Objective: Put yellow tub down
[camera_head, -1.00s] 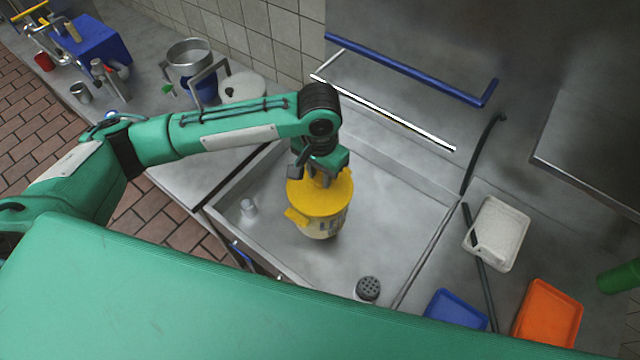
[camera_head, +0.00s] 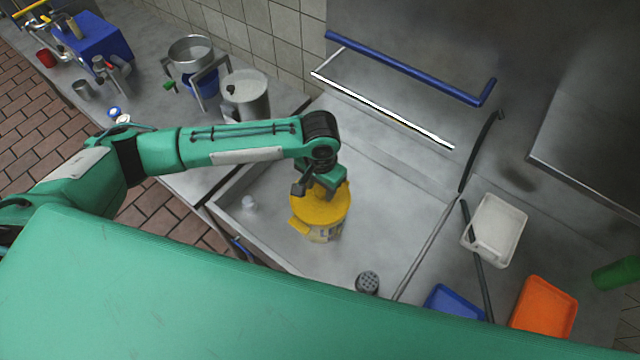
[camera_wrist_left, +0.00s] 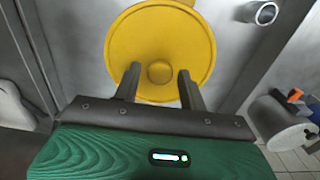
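The yellow tub (camera_head: 322,207) has a yellow lid with a round knob and a pale, printed lower body. It stands upright in the grey metal basin (camera_head: 385,208), apparently on its floor. My left gripper (camera_head: 318,186) is directly above the lid, pointing down. In the left wrist view the tub's lid (camera_wrist_left: 195,40) lies under the gripper (camera_wrist_left: 158,75). The two fingers are spread on either side of the knob, with a gap showing on each side. The gripper hides part of the lid in the head view. My right gripper is not in view.
White (camera_head: 494,232), blue (camera_head: 452,304) and orange (camera_head: 543,308) trays lie at right. Pots stand on the left counter. The basin right of the tub is clear.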

